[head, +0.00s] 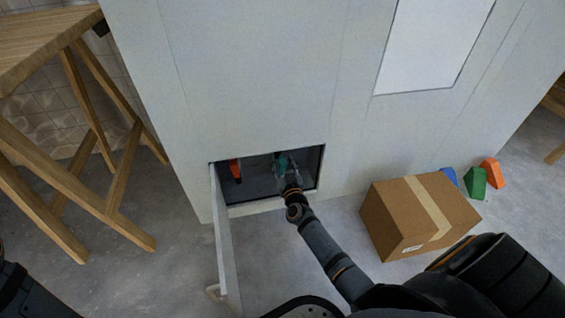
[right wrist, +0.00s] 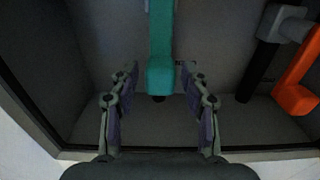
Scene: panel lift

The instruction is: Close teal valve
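The teal valve (head: 281,162) is inside a low opening in the white wall. In the right wrist view its teal lever (right wrist: 160,45) comes down from the top edge and ends between my right gripper's fingertips. My right gripper (head: 288,170) reaches into the opening. In the right wrist view the gripper (right wrist: 158,80) is open, one finger on each side of the lever, with gaps visible. The lever's pivot is cut off there, and in the head view the gripper partly hides the valve. Of my left side only part of the arm shows, at the lower left.
An orange valve (head: 235,170) sits beside the teal one, also in the right wrist view (right wrist: 297,98). An open white door (head: 223,232) hangs at the opening's left. A cardboard box (head: 418,214) and coloured blocks (head: 474,182) stand right, a wooden trestle (head: 85,130) left.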

